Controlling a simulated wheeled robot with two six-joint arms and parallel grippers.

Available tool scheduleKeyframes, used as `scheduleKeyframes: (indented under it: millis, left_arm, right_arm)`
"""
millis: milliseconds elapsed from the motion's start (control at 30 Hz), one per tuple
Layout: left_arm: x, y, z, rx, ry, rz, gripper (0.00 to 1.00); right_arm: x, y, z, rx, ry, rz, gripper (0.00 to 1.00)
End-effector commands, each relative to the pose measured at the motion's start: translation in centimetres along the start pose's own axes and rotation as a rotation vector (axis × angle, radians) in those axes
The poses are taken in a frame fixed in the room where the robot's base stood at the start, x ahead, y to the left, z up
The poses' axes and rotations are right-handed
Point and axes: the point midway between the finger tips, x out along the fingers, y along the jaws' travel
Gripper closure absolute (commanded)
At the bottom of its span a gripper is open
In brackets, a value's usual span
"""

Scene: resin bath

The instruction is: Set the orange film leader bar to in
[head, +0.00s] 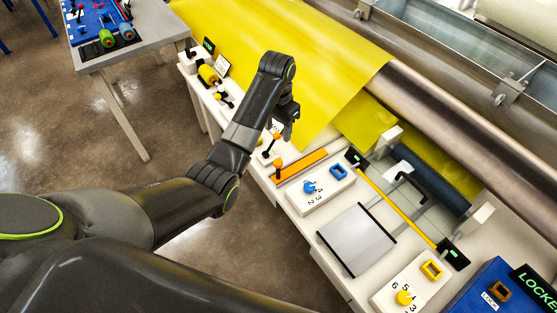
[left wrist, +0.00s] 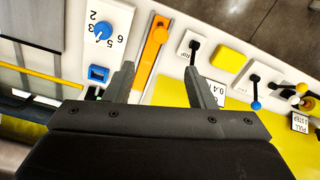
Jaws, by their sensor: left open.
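The orange bar (head: 303,165) lies on the white bench top in the head view, with an orange knob (head: 278,162) near its left end. In the left wrist view the bar (left wrist: 152,60) runs up between my fingers, its knob (left wrist: 160,36) beyond the fingertips. My left gripper (head: 284,118) is open and empty, above the bench beside the yellow film. In the left wrist view its fingers (left wrist: 160,72) are spread wide and apart from the knob. My right gripper is not in view.
A blue dial (head: 309,187) stands right of the bar, and a small lever plate (left wrist: 190,48) on its other side. A yellow sheet (head: 290,65) hangs over the bench behind the gripper. A grey plate (head: 357,239) and yellow rod (head: 397,207) lie farther right.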

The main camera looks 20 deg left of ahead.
Motion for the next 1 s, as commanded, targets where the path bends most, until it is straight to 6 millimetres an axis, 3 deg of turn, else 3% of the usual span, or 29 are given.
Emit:
scheduleKeyframes:
  millis: [67,167,467,600,667,1000]
  left_arm:
    - [-1.1,0.1,-0.2,0.01,-0.003,-0.001,0.5]
    - [-1.0,0.2,-0.1,0.014,-0.007,0.0,0.5]
    - [2.3,0.2,-0.1,0.012,-0.007,-0.001,0.5]
    - [5.1,0.2,0.0,0.012,-0.01,0.0,0.5]
    - [5.8,0.2,0.0,0.011,-0.012,0.001,0.5]
    - [12.9,0.2,0.1,0.012,-0.011,0.001,0.5]
  right_arm:
    - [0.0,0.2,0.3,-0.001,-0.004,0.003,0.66]
    - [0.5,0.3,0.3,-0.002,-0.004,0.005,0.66]
    - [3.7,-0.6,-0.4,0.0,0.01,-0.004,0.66]
    - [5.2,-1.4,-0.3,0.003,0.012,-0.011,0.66]
    - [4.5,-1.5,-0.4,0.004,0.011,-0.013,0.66]
    - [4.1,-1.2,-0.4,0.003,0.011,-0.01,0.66]
